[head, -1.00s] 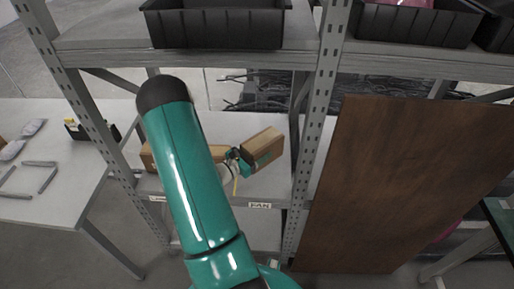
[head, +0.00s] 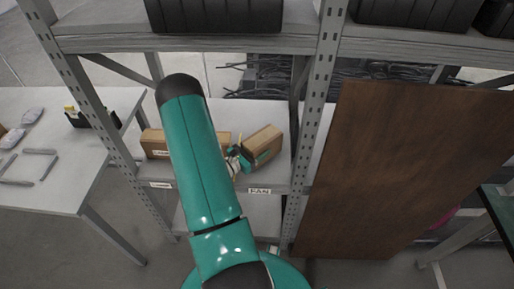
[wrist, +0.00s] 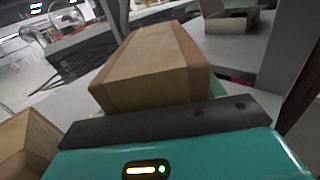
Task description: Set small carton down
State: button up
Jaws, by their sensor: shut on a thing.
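The small carton (head: 262,143) is a brown box at the right side of the shelf bay, above the FAN label. My gripper (head: 247,160) is shut on it from its near left side. In the wrist view the carton (wrist: 152,68) stands just beyond the dark edge of my gripper (wrist: 170,122), tilted in the picture. The fingertips are mostly hidden. I cannot tell whether the carton touches the shelf board (head: 215,112).
Another carton (head: 154,143) stands on the same shelf to the left, partly behind my arm; one also shows in the wrist view (wrist: 28,140). A metal upright (head: 318,110) and a brown panel (head: 395,180) stand on the right. Black bins (head: 215,15) are above.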

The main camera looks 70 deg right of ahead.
jog(key=shift+f, duration=0.6)
jog(key=o, duration=1.5)
jog(key=shift+c, duration=0.2)
